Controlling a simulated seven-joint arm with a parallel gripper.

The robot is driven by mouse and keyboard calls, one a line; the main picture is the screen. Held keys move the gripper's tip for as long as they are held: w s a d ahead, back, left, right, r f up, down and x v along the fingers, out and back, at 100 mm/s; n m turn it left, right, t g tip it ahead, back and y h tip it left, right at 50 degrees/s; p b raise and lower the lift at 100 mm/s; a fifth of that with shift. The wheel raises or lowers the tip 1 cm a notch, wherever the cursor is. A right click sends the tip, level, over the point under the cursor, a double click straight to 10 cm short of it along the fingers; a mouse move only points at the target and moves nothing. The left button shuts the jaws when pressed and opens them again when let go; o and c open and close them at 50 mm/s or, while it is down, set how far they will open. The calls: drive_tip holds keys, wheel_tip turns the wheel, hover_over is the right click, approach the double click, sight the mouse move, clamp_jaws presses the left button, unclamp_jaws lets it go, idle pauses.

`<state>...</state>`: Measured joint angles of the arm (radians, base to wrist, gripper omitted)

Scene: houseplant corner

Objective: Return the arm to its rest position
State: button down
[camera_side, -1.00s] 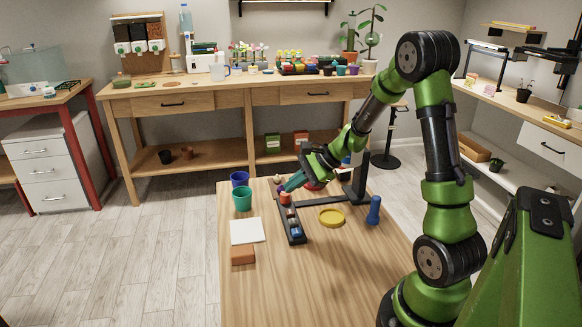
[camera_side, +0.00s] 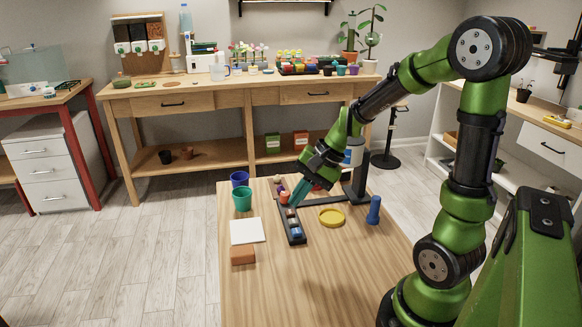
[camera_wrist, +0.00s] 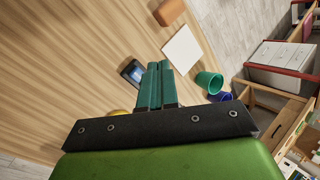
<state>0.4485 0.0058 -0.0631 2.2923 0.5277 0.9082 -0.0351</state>
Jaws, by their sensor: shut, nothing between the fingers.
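My gripper (camera_side: 298,194) is shut and empty, its teal fingers pointing down and to the left just above the far part of a dark tray (camera_side: 302,239) on the wooden table. The tray holds small items, among them a blue one (camera_side: 296,231) at its near end and an orange-red one (camera_side: 284,198) at its far end. In the wrist view the closed fingers (camera_wrist: 159,68) lie side by side over the table, with part of the dark tray (camera_wrist: 126,76) beside them. I cannot tell from the side view how high the fingertips are above the tray.
A green cup (camera_side: 242,200) and a purple-blue cup (camera_side: 239,178) stand left of the tray. A white square (camera_side: 262,232), a brown block (camera_side: 243,254), a yellow dish (camera_side: 332,223) and a blue peg-like object (camera_side: 374,210) lie around it. The table's near part is clear.

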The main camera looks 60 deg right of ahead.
drive_tip(key=s+a+r+n+t+h, duration=0.2)
drive_tip(key=s+a+r+n, duration=0.7)
drive_tip(key=a+r+n, duration=0.1)
drive_tip(key=shift+a+r, duration=0.2)
drive_tip(key=shift+r, duration=0.05)
drive_tip(key=c, duration=1.8)
unclamp_jaws()
